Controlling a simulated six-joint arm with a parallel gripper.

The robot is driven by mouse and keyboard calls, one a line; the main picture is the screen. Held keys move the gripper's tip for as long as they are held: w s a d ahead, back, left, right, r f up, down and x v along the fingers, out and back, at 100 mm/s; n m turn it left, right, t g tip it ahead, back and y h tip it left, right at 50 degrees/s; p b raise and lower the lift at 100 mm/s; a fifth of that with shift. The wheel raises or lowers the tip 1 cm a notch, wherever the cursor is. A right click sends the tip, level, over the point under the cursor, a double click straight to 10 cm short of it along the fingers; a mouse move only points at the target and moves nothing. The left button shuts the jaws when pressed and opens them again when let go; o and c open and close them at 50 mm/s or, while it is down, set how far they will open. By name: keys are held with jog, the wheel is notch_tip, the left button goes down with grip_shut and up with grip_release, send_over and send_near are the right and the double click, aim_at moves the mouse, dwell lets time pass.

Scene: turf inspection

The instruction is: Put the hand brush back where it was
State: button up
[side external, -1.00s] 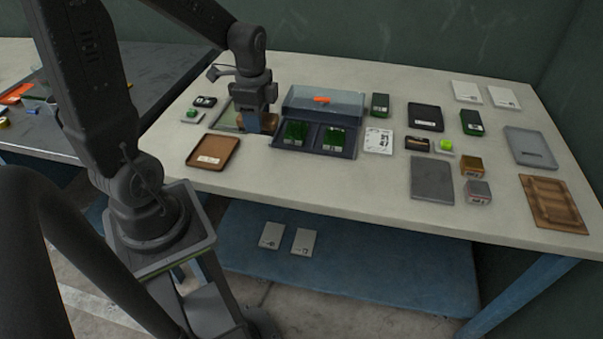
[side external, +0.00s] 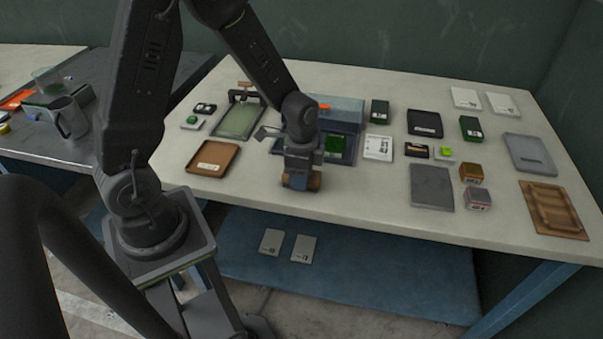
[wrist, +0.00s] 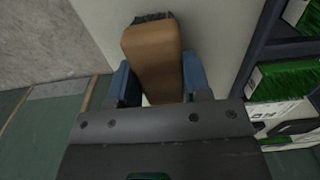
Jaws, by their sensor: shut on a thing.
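The hand brush (wrist: 153,62) has a tan wooden body with dark bristles at its far end in the wrist view. My gripper (wrist: 155,85) is shut on it, with a blue finger on each side of the wood. In the side view my gripper (side external: 300,182) is low over the front part of the table, in front of the dark box with green turf samples. Only a bit of the brown brush (side external: 315,182) shows there beside the fingers. I cannot tell whether the brush touches the tabletop.
A brown tray (side external: 205,169) lies to the left, in front of a green-surfaced board (side external: 238,121). The clear-lidded turf box (side external: 342,158) stands just behind my gripper. A grey plate (side external: 432,187) lies to the right. The table's front edge is close; bare tabletop (side external: 370,190) lies between.

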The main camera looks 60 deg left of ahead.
jog(key=shift+f, duration=0.2)
jog(key=o, duration=0.4)
jog(key=shift+f, duration=0.1)
jog(key=shift+c, duration=0.2)
jog(key=o, duration=0.5)
notch_tip(320, 180, up, 12)
jog(key=r, duration=0.1)
jog(key=s+d+r+n+t, duration=0.1)
jog(key=s+r+n+t, duration=0.1)
jog(key=s+r+n, duration=0.1)
jog(key=s+d+r+n+t, duration=0.1)
jog(key=s+d+r+n, duration=0.1)
jog(key=s+r+n, duration=0.1)
jog(key=s+d+r+n+t, duration=0.2)
jog(key=s+r+n, duration=0.1)
jog(key=s, duration=0.4)
jog(key=shift+r+t, duration=0.3)
jog(key=shift+r, duration=0.45)
